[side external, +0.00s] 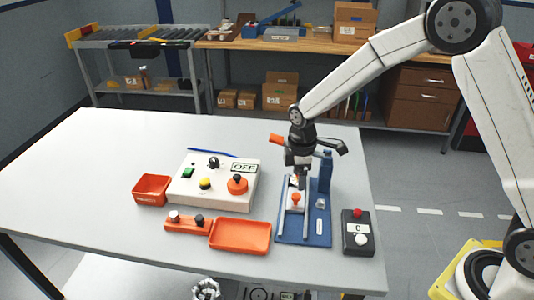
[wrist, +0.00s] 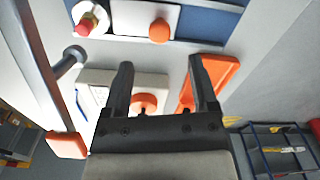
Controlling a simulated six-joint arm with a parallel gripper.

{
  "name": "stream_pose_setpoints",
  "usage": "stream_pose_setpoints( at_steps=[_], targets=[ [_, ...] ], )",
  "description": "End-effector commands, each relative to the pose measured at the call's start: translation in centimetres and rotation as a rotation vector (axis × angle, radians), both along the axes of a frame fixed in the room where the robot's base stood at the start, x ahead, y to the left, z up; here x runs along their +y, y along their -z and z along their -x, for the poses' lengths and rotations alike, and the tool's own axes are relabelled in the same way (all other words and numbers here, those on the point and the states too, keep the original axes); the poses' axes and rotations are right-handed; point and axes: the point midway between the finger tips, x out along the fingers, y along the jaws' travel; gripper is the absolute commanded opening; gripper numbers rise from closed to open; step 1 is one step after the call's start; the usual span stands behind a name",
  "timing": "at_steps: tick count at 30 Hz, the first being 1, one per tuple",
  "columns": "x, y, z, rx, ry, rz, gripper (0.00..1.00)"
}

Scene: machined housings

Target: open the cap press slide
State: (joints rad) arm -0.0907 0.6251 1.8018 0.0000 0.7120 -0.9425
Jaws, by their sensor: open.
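The cap press (side external: 318,233) is a blue base with two pale rails and a blue column (side external: 325,172). Its slide is a white plate (side external: 295,207) with an orange knob (side external: 296,197), under and near the column. In the wrist view the white plate (wrist: 128,18) and orange knob (wrist: 158,30) lie just beyond my fingertips. A red-topped round part (wrist: 86,22) sits beside the plate. My gripper (side external: 300,183) is above the slide, fingers apart and empty; in the wrist view (wrist: 160,68) the knob is not between them.
The press lever's orange grip (side external: 277,138) sticks out close to my wrist. A white control box (side external: 215,182) reading OFF, an orange bin (side external: 151,189), an orange tray (side external: 240,236) and a small rack (side external: 187,225) stand left. A black counter box (side external: 357,233) stands right. The table's left is clear.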

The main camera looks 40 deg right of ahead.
Motion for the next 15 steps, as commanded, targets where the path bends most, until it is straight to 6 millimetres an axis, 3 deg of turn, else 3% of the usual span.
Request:
stream_pose_setpoints(
  at_steps=[10,15],
  targets=[
    [0.1,0.4,-0.2,0.004,-0.016,0.000,0.75],
    [0.1,1.6,-0.2,0.005,-0.015,0.001,0.75]
  ],
)
